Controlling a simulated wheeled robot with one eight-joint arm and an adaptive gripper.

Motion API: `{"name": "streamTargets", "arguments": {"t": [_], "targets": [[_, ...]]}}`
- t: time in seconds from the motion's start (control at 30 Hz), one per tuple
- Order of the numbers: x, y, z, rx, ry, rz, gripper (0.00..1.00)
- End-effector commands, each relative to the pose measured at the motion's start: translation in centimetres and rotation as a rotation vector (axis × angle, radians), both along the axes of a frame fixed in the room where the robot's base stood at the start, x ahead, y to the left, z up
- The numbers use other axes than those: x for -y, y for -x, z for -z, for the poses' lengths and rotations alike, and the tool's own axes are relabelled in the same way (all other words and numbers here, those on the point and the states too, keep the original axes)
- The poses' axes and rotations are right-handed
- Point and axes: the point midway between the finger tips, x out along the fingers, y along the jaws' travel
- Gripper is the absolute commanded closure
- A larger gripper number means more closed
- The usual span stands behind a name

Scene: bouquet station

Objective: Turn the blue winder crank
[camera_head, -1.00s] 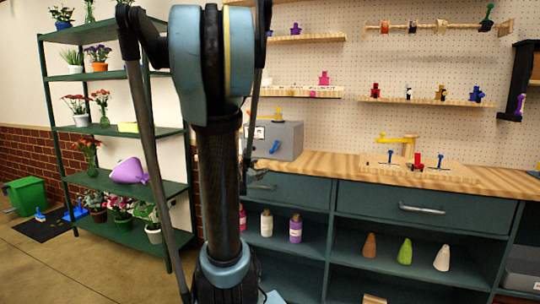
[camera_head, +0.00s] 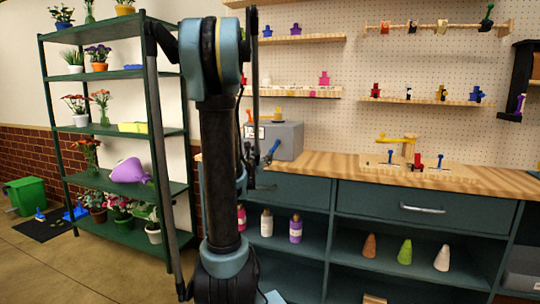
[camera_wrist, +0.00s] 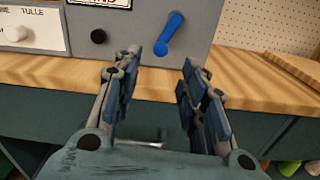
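The blue winder crank (camera_wrist: 169,33) is on the front face of a grey box (camera_wrist: 188,58), slanting from upper right to lower left in the wrist view. In the head view it shows small (camera_head: 272,150) on the same box (camera_head: 290,136), just right of my arm. My gripper (camera_wrist: 161,62) is open, its two dark fingers apart with nothing between them. The crank lies beyond the fingertips, over the gap between them in the picture. I see no clear contact. In the head view my arm hides most of the gripper.
A black knob (camera_wrist: 98,36) sits left of the crank. The wooden counter edge (camera_wrist: 247,93) runs below the box, with a drawer handle (camera_wrist: 150,142) under it. A yellow-armed fixture (camera_head: 396,140) stands farther right on the counter.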

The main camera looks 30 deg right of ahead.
Motion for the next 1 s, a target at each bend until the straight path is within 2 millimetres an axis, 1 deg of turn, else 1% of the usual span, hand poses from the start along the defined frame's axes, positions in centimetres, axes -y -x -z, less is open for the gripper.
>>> {"name": "streamTargets", "arguments": {"t": [0.03, 0.3, 0.5, 0.6, 0.8, 1.0], "targets": [[0.7, -0.5, 0.0, 0.000, 0.000, 0.003, 0.61], [3.9, -3.2, 0.0, 0.000, 0.000, 0.003, 0.61], [6.2, -5.1, 0.0, 0.001, -0.001, 0.003, 0.61], [7.0, -5.9, 0.0, 0.001, -0.001, 0.002, 0.61], [7.9, -6.7, 0.0, 0.001, -0.001, 0.001, 0.61], [8.0, -6.8, 0.0, 0.001, -0.001, 0.001, 0.61]]}}
